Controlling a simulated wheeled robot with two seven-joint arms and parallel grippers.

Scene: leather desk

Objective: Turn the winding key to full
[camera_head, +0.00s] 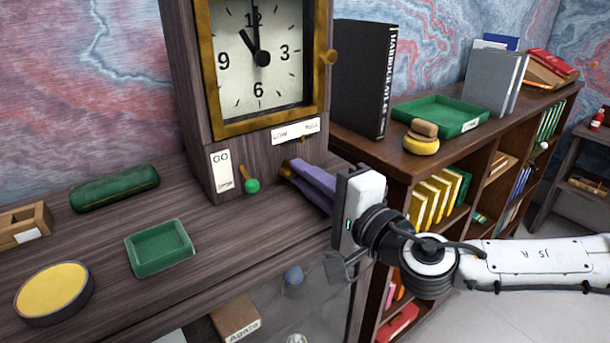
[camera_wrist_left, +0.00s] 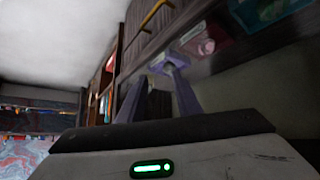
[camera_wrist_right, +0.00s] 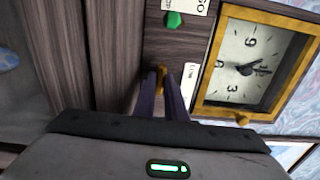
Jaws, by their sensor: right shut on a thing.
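A dark wooden clock (camera_head: 200,80) with a brass-framed dial stands on the desk; its hands point near 11 and 12. A white strip label (camera_head: 296,131) is below the dial, its lettering partly readable. The small brass winding key (camera_wrist_right: 162,76) sits on the clock's lower front. My right gripper (camera_head: 290,170) has its purple fingers shut on this key; the fingers partly hide it. My left gripper (camera_wrist_left: 156,76) is outside the head view. In the left wrist view its purple fingers stand apart with nothing seen between them.
A green-knobbed lever (camera_head: 251,185) sticks out beside the GO label (camera_head: 221,170), left of my right fingers. A brass knob (camera_head: 329,57) is on the clock's right side. A green tray (camera_head: 160,248), a green case (camera_head: 115,188) and a yellow-topped round tin (camera_head: 54,291) lie on the desk at left.

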